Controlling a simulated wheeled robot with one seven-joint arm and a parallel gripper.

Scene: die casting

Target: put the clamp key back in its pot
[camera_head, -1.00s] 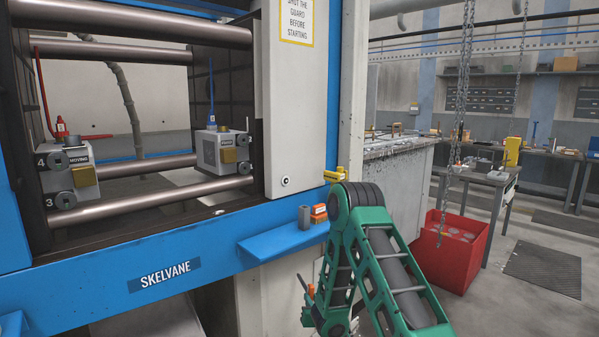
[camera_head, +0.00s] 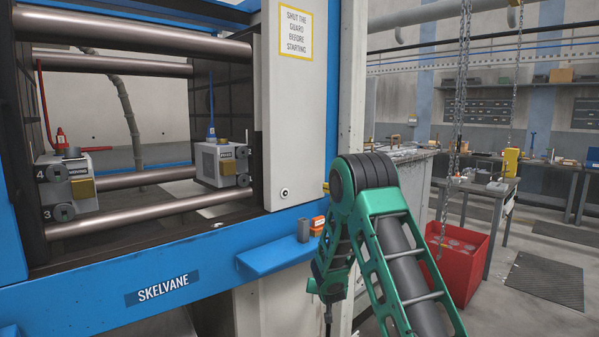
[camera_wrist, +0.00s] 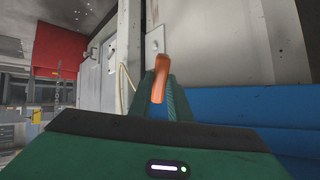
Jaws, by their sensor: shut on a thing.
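The clamp key (camera_wrist: 161,76) shows in the wrist view as an orange bar between my fingers. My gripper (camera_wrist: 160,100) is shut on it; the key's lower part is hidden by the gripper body. In the head view my green arm stands right of the blue shelf, and the key cannot be made out there.
The machine's white guard (camera_head: 292,120) rises behind the shelf. The shelf's left part is bare. A red bin (camera_head: 462,262) and hanging chains (camera_head: 460,110) are to the right.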

